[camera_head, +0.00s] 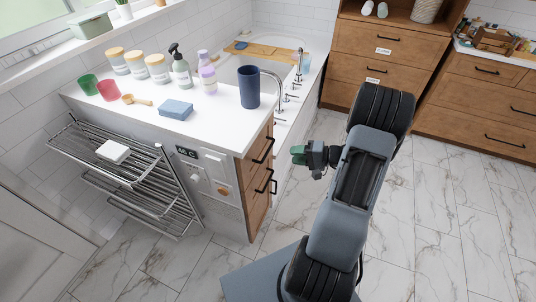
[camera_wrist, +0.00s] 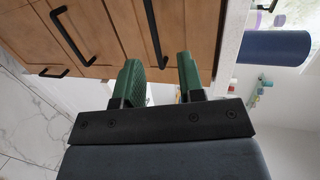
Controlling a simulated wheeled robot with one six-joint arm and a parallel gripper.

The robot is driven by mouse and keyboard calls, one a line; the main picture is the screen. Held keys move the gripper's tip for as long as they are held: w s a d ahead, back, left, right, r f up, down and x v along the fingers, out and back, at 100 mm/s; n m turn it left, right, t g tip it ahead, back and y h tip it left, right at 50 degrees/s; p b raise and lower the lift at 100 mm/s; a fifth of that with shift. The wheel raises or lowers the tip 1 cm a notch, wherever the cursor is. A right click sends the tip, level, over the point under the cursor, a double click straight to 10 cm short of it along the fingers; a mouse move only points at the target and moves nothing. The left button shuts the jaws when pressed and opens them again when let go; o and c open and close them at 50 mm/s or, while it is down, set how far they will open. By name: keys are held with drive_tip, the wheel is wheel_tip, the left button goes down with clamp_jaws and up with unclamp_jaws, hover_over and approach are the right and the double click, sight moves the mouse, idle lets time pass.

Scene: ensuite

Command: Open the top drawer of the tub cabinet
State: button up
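The tub cabinet (camera_head: 257,205) has a wooden front with black bar handles under a white top. The top drawer's handle (camera_head: 264,151) is nearest the white top. In the wrist view, turned sideways, that top handle (camera_wrist: 153,32) runs down toward the space between my fingertips. The drawers look shut. My gripper (camera_head: 298,155) is in front of the cabinet, to the right of the top handle, with a visible gap. In the wrist view my gripper (camera_wrist: 160,66) has two green fingers spread apart with nothing between them. Whether either finger touches the handle cannot be told.
A dark blue cup (camera_head: 249,87) stands on the white top near its right end, with bottles, jars and a blue sponge (camera_head: 176,109) further left. A chrome rack (camera_head: 125,175) is at left. Wooden drawers (camera_head: 375,60) stand at the back. Marble floor is clear at right.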

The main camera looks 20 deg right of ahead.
sight(268, 151)
drive_tip(key=shift+m+t+h, duration=0.3)
drive_tip(key=shift+m+t, duration=0.2)
drive_tip(key=shift+t, duration=0.4)
drive_tip(key=x, duration=0.4)
drive_tip(key=d+f+x, duration=0.1)
drive_tip(key=x, duration=0.3)
drive_tip(key=w+f+p+x, duration=0.1)
drive_tip(key=x, duration=0.3)
drive_tip(key=shift+w+d+f, duration=0.15)
drive_tip(key=shift+d+f, duration=0.05)
drive_tip(key=shift+c, duration=0.3)
clamp_jaws()
